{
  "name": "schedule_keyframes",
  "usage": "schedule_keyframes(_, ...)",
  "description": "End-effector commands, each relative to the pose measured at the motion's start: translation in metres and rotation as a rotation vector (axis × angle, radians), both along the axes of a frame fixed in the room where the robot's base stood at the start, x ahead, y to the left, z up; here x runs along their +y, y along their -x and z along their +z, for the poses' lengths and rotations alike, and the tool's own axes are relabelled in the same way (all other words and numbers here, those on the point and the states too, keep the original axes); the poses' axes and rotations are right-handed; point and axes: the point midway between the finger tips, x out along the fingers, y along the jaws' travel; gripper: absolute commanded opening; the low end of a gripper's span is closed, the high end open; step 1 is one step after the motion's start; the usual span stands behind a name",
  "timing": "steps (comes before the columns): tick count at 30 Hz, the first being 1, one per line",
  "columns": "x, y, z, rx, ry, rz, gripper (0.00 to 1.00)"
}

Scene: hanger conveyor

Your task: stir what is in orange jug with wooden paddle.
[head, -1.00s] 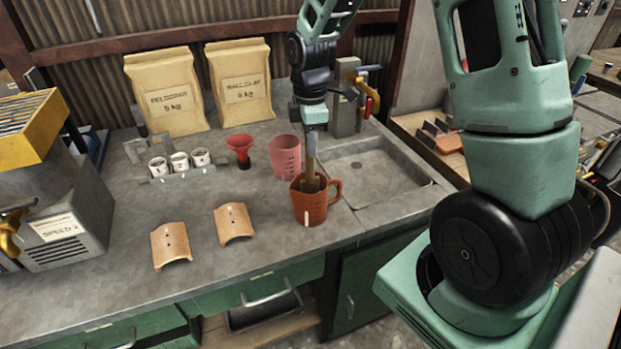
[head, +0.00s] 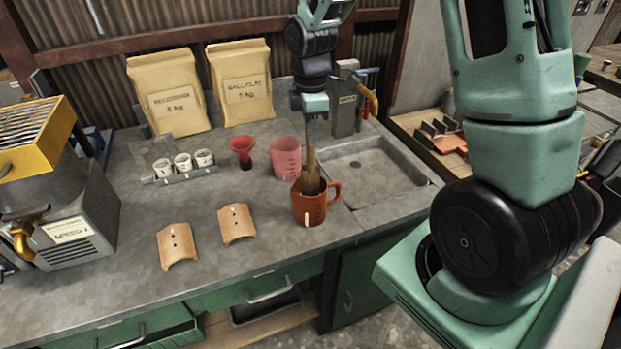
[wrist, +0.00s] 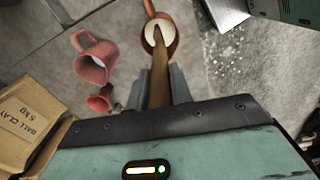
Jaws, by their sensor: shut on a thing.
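The orange jug (head: 309,209) stands on the bench top just left of the sink, its handle to the right. It also shows in the wrist view (wrist: 172,46), with pale contents inside. My gripper (head: 314,112) is above the jug and shut on the wooden paddle (head: 311,160). The paddle hangs down steeply and its lower end is inside the jug. In the wrist view the paddle (wrist: 159,78) runs from between my fingers to the pale contents. How deep its tip sits is hidden.
A pink jug (head: 287,157) stands close behind the orange jug. A red funnel (head: 241,151), a rack of white cups (head: 183,163), two clay bags (head: 240,84) and two curved tiles (head: 237,223) are to the left. The sink (head: 375,168) lies right.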

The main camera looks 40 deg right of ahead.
Motion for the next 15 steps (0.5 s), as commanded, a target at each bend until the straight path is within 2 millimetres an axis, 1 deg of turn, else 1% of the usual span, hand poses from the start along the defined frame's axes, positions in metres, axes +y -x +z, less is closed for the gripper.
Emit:
schedule_keyframes(1, 0.000, 0.000, 0.010, -0.001, 0.000, 0.000, 0.00)
schedule_keyframes(15, 0.000, 0.000, 0.054, 0.000, 0.000, 0.000, 0.00)
